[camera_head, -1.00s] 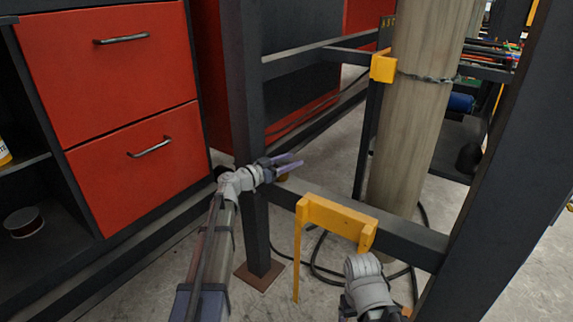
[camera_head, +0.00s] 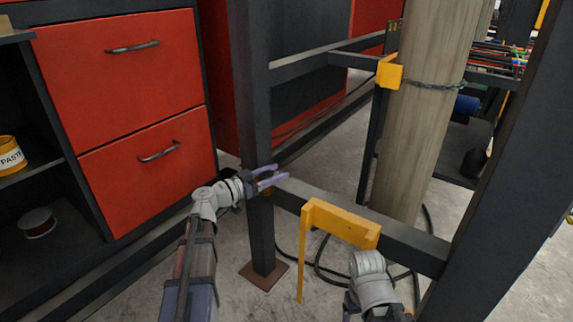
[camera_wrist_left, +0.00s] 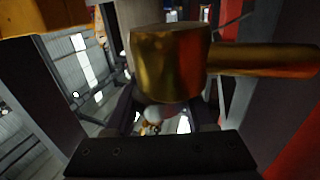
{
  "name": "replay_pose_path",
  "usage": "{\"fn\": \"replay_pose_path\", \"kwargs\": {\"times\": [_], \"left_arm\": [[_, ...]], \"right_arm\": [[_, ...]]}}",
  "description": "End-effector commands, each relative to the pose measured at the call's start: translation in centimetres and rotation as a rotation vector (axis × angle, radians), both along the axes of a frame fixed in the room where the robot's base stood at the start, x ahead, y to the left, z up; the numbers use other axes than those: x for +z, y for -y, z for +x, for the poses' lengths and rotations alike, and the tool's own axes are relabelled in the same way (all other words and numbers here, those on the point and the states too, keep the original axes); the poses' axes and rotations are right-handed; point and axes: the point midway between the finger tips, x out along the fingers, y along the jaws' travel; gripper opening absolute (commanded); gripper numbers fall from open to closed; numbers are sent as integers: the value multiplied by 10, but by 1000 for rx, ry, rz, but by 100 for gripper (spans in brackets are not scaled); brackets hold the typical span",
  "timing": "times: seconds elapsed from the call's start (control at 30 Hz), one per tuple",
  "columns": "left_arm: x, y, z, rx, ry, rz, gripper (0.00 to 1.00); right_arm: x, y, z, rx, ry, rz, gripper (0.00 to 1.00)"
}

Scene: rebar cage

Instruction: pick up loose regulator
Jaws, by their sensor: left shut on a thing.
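The brass regulator, a thick rounded body (camera_wrist_left: 168,62) with a stem to the right, fills much of the left wrist view, close in front of the gripper. In the head view my left gripper (camera_head: 274,176) is beside the dark upright post, at the left end of the low crossbar. Its purple fingers are shut on the regulator, which is mostly hidden there; only a small brass patch shows below the fingers. My right wrist shows at the bottom edge, below the yellow bracket; the right gripper's fingers are largely cut off.
A yellow bracket (camera_head: 341,221) hangs on the low dark crossbar (camera_head: 415,247). A thick wooden column (camera_head: 420,130) stands behind it. Red drawers (camera_head: 147,169) are on the left, beside a shelf with a yellow paste tin (camera_head: 10,156). Black cable lies on the floor.

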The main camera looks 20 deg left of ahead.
Motion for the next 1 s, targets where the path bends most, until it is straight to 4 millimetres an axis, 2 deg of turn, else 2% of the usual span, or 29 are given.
{"fn": "replay_pose_path", "kwargs": {"times": [0.03,0.1,0.4,0.77,1.0], "left_arm": [[1,-4,-14,4,2,-3,0],[1,-8,-26,3,2,-3,0],[1,-21,-58,1,2,-3,0],[2,-24,-64,1,2,-3,0],[20,-24,-64,0,2,-3,0]], "right_arm": [[0,0,0,0,0,0,78],[0,0,0,0,0,0,78],[0,0,0,0,0,0,78],[2,0,0,0,0,0,78],[20,0,0,-1,0,-1,78]]}}
